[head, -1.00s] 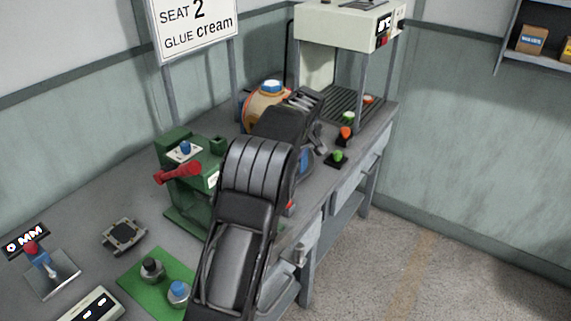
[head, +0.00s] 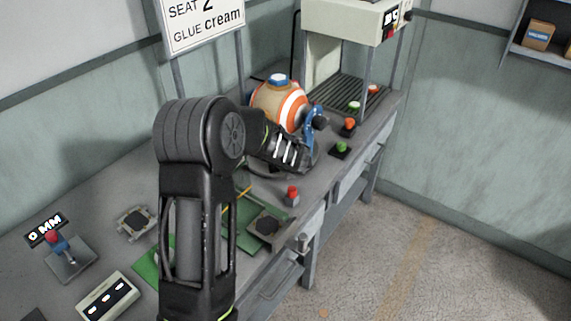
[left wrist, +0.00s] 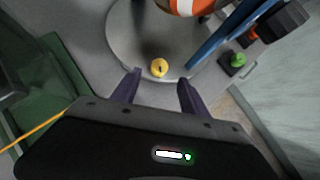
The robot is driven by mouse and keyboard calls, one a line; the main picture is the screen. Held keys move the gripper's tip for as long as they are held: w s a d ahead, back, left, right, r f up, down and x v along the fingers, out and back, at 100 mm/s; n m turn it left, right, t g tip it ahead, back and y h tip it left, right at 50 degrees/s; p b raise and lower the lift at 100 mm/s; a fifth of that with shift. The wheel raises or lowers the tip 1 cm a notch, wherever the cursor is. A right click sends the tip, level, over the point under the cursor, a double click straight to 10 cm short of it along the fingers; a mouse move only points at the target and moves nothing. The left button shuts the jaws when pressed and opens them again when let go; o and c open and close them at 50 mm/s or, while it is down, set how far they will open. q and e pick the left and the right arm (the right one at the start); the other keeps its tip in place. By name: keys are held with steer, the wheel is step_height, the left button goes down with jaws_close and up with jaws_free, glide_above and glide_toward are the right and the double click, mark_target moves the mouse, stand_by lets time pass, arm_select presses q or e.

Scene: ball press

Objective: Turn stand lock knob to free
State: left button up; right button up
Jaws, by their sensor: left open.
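The ball (head: 291,103), tan with orange and white bands and a blue cap, rests in a stand with a blue bracket (head: 314,122). A black knob (head: 321,123) sits on the bracket's side; it also shows in the left wrist view (left wrist: 283,20). A small yellow knob (left wrist: 159,67) with a dark mark sits on the round grey base (left wrist: 125,40), under the ball. I cannot tell which knob is the lock. My left gripper (left wrist: 157,88) is open, its fingers apart on either side below the yellow knob, with nothing between them. My arm hides its fingertips in the head view.
A green button (head: 341,148), an orange button (head: 348,126) and a red button (head: 292,194) stand near the table's front edge. A press frame (head: 345,22) stands behind right.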

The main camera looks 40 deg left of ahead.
arm_select(q)
steer(key=shift+m, duration=0.5)
steer(key=shift+w+a, duration=0.1)
steer(key=p+x, duration=0.1)
steer(key=x, duration=0.6)
steer(key=shift+w+a+f, duration=0.1)
steer(key=shift+w+f, duration=0.1)
steer(key=shift+f, duration=0.1)
jaws_close()
